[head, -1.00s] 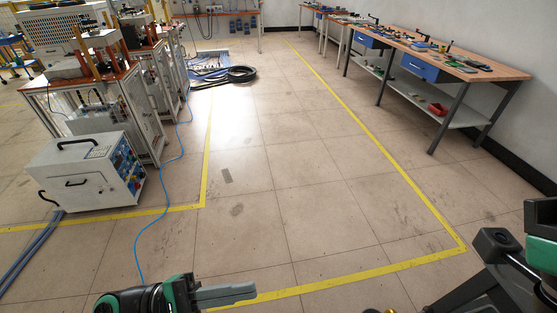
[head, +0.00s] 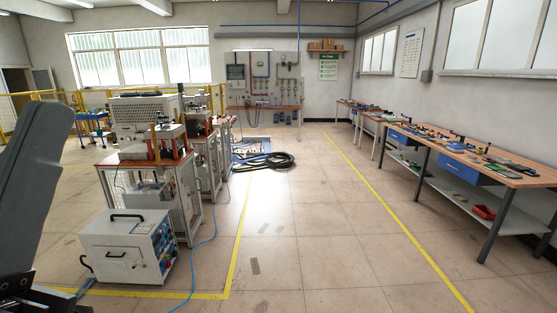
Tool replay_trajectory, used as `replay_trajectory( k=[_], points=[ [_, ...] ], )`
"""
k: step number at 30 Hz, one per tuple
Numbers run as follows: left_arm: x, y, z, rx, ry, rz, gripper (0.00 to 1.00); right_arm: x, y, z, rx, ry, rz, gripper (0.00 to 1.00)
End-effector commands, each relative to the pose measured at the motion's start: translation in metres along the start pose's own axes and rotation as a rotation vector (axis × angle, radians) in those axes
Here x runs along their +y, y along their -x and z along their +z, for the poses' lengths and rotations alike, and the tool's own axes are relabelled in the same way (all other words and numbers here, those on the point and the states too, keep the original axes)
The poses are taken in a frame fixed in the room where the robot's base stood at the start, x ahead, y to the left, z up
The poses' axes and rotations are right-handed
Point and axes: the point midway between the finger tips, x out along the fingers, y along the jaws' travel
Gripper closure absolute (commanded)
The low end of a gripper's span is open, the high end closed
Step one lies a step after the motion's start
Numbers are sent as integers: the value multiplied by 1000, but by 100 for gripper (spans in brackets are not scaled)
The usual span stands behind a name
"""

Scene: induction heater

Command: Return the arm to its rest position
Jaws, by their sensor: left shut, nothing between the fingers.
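My left gripper (head: 42,160) shows large and close at the left edge of the head view. Its grey fingers are shut together, point upward and lean to the right, with nothing held. Part of its dark mount shows at the lower left corner. The fingers hide part of the floor and wall behind them. My right gripper is outside the head view. A white heater unit (head: 125,252) with black handles and a side control panel stands on the floor at the lower left, apart from my gripper.
Machine benches (head: 150,180) stand behind the heater unit. A workbench (head: 500,165) with tools runs along the right wall. A black hose coil (head: 268,161) lies farther back. A blue cable (head: 215,225) crosses the floor. The middle floor between the yellow lines is clear.

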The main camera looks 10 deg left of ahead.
Motion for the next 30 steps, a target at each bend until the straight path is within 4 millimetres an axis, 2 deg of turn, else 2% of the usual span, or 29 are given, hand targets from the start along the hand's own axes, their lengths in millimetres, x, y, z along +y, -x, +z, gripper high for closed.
replay_trajectory(
  k=[1,2,3,11,21,25,27,30],
  points=[
    [8,1,24,-106,128,27,100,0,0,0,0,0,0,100],
    [8,2,29,-129,205,22,100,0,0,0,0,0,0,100],
    [4,-27,6,-118,199,21,100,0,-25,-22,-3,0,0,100],
    [-8,-113,-54,-118,191,19,100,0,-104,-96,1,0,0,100],
    [-26,-246,-148,-119,188,18,100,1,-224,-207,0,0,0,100],
    [-31,-286,-176,-119,188,18,100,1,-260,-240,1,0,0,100],
    [-33,-300,-186,-119,188,18,100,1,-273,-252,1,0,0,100],
    [-34,-309,-192,-119,188,18,100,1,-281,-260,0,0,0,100]
  ],
)
